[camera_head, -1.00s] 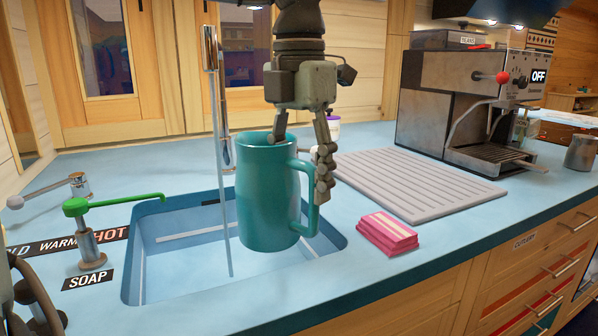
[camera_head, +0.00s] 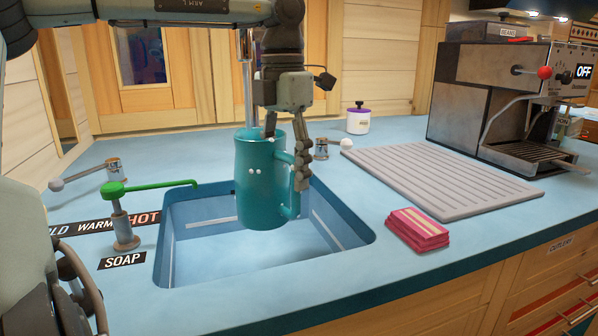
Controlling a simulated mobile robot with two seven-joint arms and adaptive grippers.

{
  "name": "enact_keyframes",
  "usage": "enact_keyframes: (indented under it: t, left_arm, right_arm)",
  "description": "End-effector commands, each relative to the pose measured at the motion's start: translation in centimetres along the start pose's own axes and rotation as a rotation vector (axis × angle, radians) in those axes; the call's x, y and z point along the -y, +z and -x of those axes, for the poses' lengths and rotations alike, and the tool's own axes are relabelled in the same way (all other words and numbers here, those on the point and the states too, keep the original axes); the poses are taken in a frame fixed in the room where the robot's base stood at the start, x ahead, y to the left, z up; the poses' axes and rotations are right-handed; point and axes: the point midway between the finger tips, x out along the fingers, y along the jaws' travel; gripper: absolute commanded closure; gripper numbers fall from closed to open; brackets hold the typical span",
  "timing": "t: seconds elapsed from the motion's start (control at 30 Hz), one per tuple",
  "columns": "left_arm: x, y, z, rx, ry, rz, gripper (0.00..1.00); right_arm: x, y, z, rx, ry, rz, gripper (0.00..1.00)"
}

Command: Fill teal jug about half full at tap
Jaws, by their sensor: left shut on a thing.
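The teal jug (camera_head: 263,200) hangs upright over the sink (camera_head: 330,258), clear of its floor. My left gripper (camera_head: 286,160) is shut on the jug at its rim and handle side, on the right. The metal tap (camera_head: 248,85) rises behind the jug, and its lower part is hidden by the jug and gripper. Small white droplets show at the jug's rim and front wall. The jug's inside and its water level cannot be seen.
A green-handled soap dispenser (camera_head: 122,225) stands at the sink's left edge. A second white-knobbed lever (camera_head: 322,149) and a small white pot (camera_head: 358,121) are behind the sink. Pink sponges (camera_head: 417,229), a ribbed draining mat (camera_head: 440,180) and a coffee machine (camera_head: 500,95) are right.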

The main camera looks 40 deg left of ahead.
Motion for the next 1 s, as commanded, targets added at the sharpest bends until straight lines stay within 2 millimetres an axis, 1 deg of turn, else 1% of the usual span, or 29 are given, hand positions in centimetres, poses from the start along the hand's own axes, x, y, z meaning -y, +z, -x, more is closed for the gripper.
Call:
enact_keyframes:
  t: [0.1, 0.2, 0.4, 0.6, 1.0]
  left_arm:
    - [-1.3, 0.1, 0.2, 0.004, 0.001, 0.002, 1.0]
    - [-2.2, 0.1, 0.2, 0.004, 0.001, 0.002, 1.0]
    - [-3.3, 0.1, 0.2, 0.004, 0.001, 0.001, 1.0]
    - [-3.6, 0.1, 0.2, 0.003, 0.001, 0.0, 1.0]
    - [-3.6, 0.1, 0.2, 0.003, 0.002, 0.0, 1.0]
  right_arm:
    - [0.0, 0.1, 0.0, 0.002, 0.0, 0.0, 1.0]
    - [0.0, 0.1, 0.0, 0.002, 0.0, 0.0, 1.0]
    - [0.0, 0.1, 0.0, 0.002, 0.0, 0.0, 1.0]
    - [0.0, 0.1, 0.0, 0.001, 0.0, 0.0, 1.0]
    - [0.0, 0.0, 0.0, -0.001, 0.0, 0.0, 1.0]
